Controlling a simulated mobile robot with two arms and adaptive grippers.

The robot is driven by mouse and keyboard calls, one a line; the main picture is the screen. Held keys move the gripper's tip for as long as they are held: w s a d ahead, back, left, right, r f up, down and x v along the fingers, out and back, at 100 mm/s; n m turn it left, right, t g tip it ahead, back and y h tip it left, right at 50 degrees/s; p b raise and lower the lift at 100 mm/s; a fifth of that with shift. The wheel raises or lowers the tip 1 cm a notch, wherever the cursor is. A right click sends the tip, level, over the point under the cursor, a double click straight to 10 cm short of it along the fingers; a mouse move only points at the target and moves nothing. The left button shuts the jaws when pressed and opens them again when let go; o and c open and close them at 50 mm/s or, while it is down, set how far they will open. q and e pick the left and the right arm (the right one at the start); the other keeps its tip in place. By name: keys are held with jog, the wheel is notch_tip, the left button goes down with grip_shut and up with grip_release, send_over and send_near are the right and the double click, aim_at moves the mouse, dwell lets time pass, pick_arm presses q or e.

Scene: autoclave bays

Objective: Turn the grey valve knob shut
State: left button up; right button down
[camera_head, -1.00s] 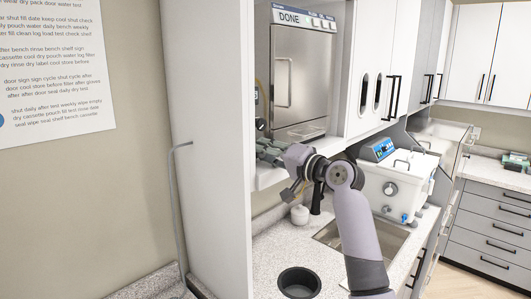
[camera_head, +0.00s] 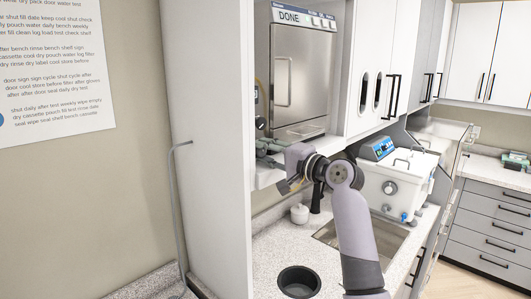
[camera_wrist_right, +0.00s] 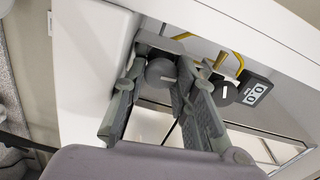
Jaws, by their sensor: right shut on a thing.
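The grey valve knob (camera_wrist_right: 160,74) is round with a pale mark and shows in the right wrist view, between the fingers of my right gripper (camera_wrist_right: 161,65). The gripper is shut on it, with one finger on each side. In the head view my right gripper (camera_head: 268,150) reaches to the left side of the bay, below the autoclave door; the knob is hidden there by the gripper. My left gripper is in neither view.
A darker knob (camera_wrist_right: 226,92) with a white line sits close right of my fingers, beside a small display reading 0.0 (camera_wrist_right: 257,91). The autoclave (camera_head: 300,75) reads DONE. A white side panel (camera_head: 212,130) stands close left.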

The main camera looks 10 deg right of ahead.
jog(key=c, duration=1.3)
grip_release()
jog(key=shift+c, duration=0.2)
jog(key=shift+f, duration=0.15)
jog(key=shift+f, duration=0.15)
jog(key=v, duration=0.8)
jog(key=shift+r, duration=0.35)
jog(key=shift+r, duration=0.1)
